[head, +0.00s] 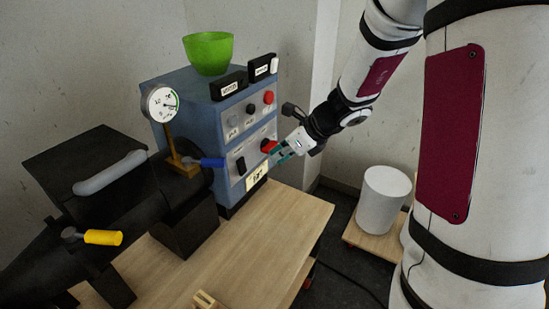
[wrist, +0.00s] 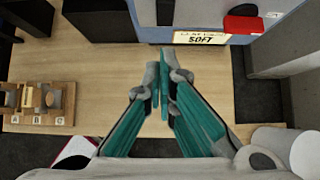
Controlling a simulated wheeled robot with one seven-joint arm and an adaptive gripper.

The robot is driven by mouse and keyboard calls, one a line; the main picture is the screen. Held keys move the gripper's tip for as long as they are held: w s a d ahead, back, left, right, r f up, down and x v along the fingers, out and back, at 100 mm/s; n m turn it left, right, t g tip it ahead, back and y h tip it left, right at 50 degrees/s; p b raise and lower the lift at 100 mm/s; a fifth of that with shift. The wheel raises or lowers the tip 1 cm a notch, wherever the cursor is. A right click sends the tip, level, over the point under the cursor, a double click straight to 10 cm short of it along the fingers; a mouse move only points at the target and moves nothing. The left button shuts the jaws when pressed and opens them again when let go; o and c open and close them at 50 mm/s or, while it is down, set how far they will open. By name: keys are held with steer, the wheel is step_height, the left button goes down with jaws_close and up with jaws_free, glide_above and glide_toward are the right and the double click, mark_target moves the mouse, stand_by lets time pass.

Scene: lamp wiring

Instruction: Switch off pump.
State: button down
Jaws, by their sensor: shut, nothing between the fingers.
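A blue-grey control box (head: 185,90) stands on the wooden table. Its front carries a red round knob (head: 268,97), a black rocker-like part (head: 241,166) and a red switch (head: 268,146). A red part also shows in the wrist view (wrist: 243,24), at the top right. The small labels on the panel are too small to read, so I cannot tell which control is the pump's. My gripper (head: 281,155) is shut and empty, close to the lower right of the panel by the red switch. In the wrist view, its teal fingers (wrist: 159,82) meet in front of the box; I cannot tell contact.
A pressure gauge (head: 161,104) on a brass stem and a black machine (head: 105,185) with blue and yellow handles stand left. A green bowl (head: 208,53) and black labelled blocks sit on the box. A yellow card (wrist: 201,38) reads "SOFT". The table's front (head: 240,250) is mostly clear.

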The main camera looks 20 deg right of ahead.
mark_target(242, 166)
steer(key=p, duration=0.3)
steer(key=shift+d, duration=0.1)
steer(key=p, duration=0.1)
steer(key=f+p, duration=0.1)
steer(key=p, duration=0.1)
steer(key=shift+s+d+f+g+h, duration=0.1)
steer(key=shift+d+g+h, duration=0.25)
steer(key=shift+g+h, duration=0.05)
steer(key=shift+f, duration=0.1)
steer(key=w+a+r+x, duration=0.1)
steer(key=w+x, duration=0.1)
steer(key=x, duration=1)
steer(key=shift+w+a, duration=0.15)
steer(key=shift+a, duration=0.25)
